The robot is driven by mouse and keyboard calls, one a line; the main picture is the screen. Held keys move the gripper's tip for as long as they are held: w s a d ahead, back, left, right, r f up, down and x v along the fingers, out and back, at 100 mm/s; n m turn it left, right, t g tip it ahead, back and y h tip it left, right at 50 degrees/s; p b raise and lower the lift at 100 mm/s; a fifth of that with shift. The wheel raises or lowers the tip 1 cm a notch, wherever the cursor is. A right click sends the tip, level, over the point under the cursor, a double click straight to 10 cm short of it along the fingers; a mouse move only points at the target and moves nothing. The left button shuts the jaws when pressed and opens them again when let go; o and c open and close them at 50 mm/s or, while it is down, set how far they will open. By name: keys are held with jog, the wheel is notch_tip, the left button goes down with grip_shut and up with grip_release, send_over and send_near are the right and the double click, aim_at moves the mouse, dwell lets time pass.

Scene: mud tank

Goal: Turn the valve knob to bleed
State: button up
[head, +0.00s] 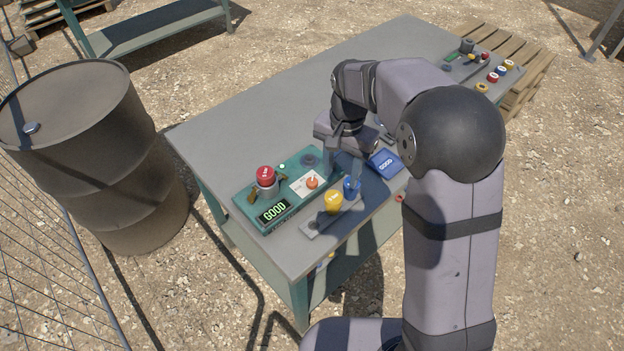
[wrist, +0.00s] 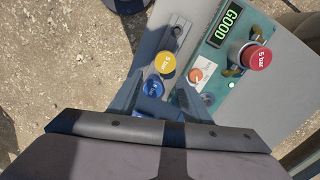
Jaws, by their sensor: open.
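The valve knob (head: 312,183) is a small orange knob on a white label plate on the teal test panel (head: 285,213). It also shows in the wrist view (wrist: 196,75), to the right of the fingers. The lettering on the plate is too small to read. My gripper (head: 343,166) is open and empty above the table, behind and to the right of the knob in the head view. In the wrist view its two fingers (wrist: 158,94) are apart, with a blue weight (wrist: 153,88) seen between them.
A red weight marked 5 bar (head: 266,176) stands on the panel, behind a display (head: 274,210) reading GOOD. A yellow weight (head: 333,202) and the blue one stand on a grey rack (head: 318,226) beside the panel. A blue GOOD tray (head: 386,162) lies farther right.

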aim_at(312, 181)
jog(key=w+a+f+m, duration=0.1)
jog(key=w+a, duration=0.3)
jog(key=w+a+f+m+b, duration=0.1)
jog(key=a, duration=0.2)
jog(key=shift+w+a+f+m, duration=0.1)
jog(key=shift+w+f+m, duration=0.2)
jog(key=shift+w+f, duration=0.1)
jog(key=shift+f+p, duration=1.25)
jog(key=shift+f, duration=2.35)
jog(key=c, duration=1)
